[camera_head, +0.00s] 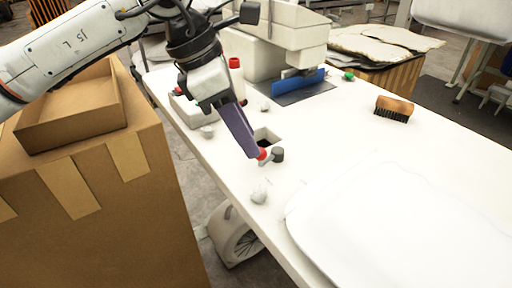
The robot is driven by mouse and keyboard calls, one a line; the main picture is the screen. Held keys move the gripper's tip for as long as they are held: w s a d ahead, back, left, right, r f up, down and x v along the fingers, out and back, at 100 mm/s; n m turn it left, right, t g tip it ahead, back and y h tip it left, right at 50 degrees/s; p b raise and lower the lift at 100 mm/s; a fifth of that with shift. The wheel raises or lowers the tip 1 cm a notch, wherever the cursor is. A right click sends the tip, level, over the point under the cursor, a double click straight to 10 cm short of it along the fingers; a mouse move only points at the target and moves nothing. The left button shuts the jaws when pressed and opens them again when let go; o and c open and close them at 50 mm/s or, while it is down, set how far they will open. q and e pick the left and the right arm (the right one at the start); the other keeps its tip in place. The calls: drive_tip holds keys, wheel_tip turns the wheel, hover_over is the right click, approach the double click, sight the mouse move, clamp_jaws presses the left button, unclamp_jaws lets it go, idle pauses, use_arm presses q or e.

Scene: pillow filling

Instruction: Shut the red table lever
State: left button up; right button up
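The red table lever (263,155) shows as a small red piece on the white table, at the front edge of a square opening with a dark inside. A dark grey knob (278,155) is just to its right. My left gripper (256,153) comes down from the upper left, with its dark purple fingers slanting to the lever. The fingertips are at the red piece and partly cover it; I cannot tell if they touch it. The fingers overlap in this view, so their gap is hidden. My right gripper is not in view.
The white table (350,125) holds a white pillow cover (400,220), a brush (394,109), a white machine (275,40) with a blue part (305,80), and small white tufts (259,196). Cardboard boxes (90,190) stand left. The table's middle is clear.

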use_arm(q)
drive_tip(key=x, duration=0.5)
drive_tip(key=shift+f, duration=0.1)
drive_tip(key=shift+w, duration=0.1)
clamp_jaws()
drive_tip(key=shift+d, duration=0.1)
